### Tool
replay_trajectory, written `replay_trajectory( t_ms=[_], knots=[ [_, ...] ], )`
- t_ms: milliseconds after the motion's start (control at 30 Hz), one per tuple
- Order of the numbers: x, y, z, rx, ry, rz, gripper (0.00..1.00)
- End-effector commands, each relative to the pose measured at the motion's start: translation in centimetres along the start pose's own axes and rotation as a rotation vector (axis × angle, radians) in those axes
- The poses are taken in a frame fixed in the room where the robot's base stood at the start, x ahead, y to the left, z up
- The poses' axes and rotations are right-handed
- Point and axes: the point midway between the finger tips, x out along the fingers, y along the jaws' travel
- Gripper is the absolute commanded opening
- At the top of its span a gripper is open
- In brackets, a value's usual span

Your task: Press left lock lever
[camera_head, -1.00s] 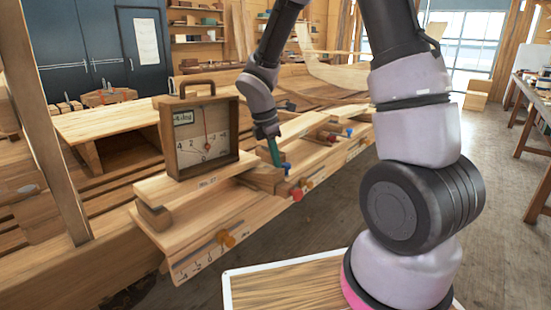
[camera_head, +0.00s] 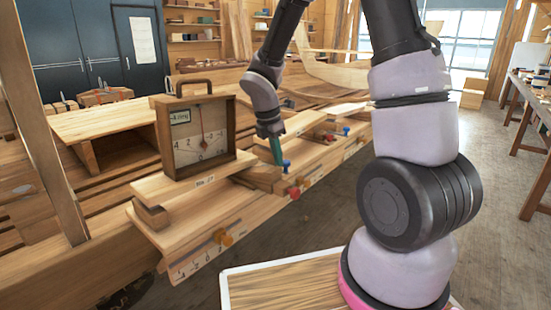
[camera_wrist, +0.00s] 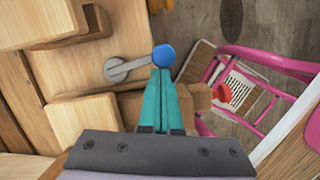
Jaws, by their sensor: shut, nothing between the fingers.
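A grey lever with a blue ball knob (camera_wrist: 163,56) lies on the wooden fixture in the wrist view, its pivot to the left of the knob. The blue knob also shows in the head view (camera_head: 287,165). My gripper (camera_wrist: 160,74) has its teal fingers shut together and empty. The fingertips are right at the near side of the blue knob; I cannot tell whether they touch. In the head view my gripper (camera_head: 278,160) points down just left of the knob. I cannot tell from the frames whether this is the left lever.
A red knob (camera_head: 294,192) sticks out of the fixture's front, close to my fingers. An orange knob (camera_head: 225,239) sits over a scale further left. A boxed dial gauge (camera_head: 200,135) stands on the fixture. More red and blue knobs are further back. Open floor lies to the right.

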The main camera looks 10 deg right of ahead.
Motion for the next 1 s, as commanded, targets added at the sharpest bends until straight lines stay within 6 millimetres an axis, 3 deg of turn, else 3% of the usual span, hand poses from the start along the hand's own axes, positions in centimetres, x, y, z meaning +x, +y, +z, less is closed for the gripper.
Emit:
replay_trajectory(
  t_ms=[667, 1000],
  knots=[
    [1.0, 1.3, 4.0, -0.585, 0.0, 0.14, 0.0],
    [1.2, 2.3, 5.0, -0.585, 0.0, 0.139, 0.0]
  ],
)
